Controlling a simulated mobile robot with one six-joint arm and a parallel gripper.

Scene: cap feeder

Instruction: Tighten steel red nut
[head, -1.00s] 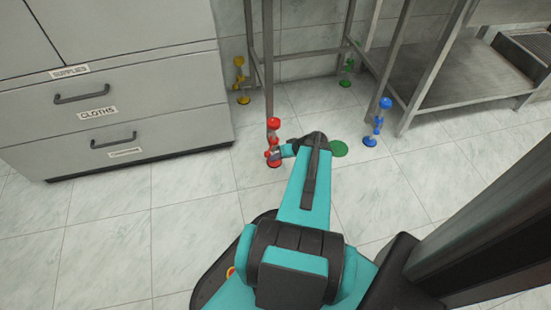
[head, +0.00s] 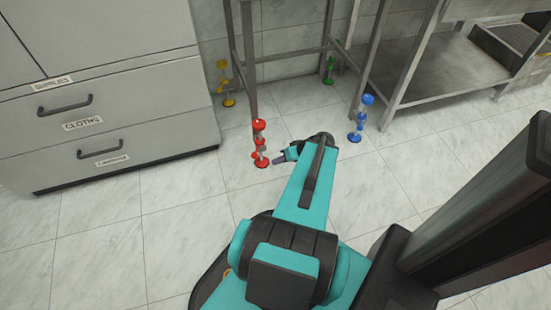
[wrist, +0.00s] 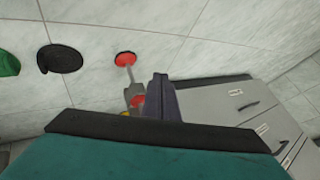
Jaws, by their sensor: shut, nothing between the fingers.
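The red-marked steel leg stands at the near left corner of the steel table frame, with a red part at its top (head: 259,125), a red nut (head: 259,143) below it and a red foot (head: 261,162) on the floor. My gripper (head: 277,161) is just right of the foot, low over the floor, shut and empty. In the wrist view the shut fingers (wrist: 161,96) are beside the red nut (wrist: 138,101), and the red foot (wrist: 125,58) lies beyond. I cannot tell whether the fingers touch the leg.
Yellow (head: 226,84), green (head: 329,70) and blue (head: 360,118) legs stand at the other corners. A grey drawer cabinet (head: 100,120) is close on the left. A steel bench (head: 425,65) is at right. Tiled floor in front is clear.

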